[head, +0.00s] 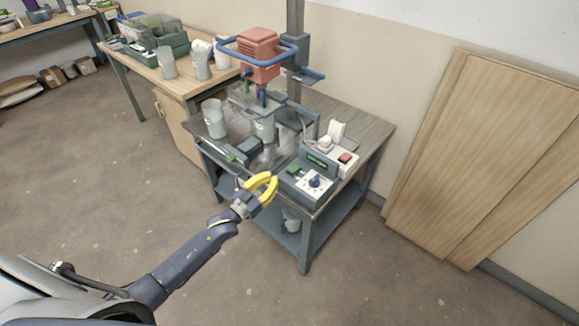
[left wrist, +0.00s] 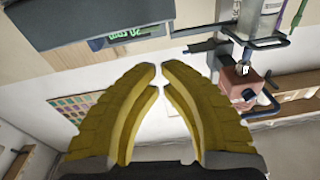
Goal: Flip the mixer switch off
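The mixer (head: 258,55) has a red motor head with a blue bar around it, on a column above a grey bucket (head: 265,128). My left gripper (head: 275,180) is in front of the control box, empty, fingertips nearly together. In the left wrist view, its yellow fingers (left wrist: 160,68) point toward the control box (left wrist: 122,32).
The work table (head: 372,128) also holds a bucket (head: 214,118) at its left. A wooden bench (head: 150,72) with containers stands behind left. Wooden boards (head: 490,150) lean on the wall at right. The floor in front is clear.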

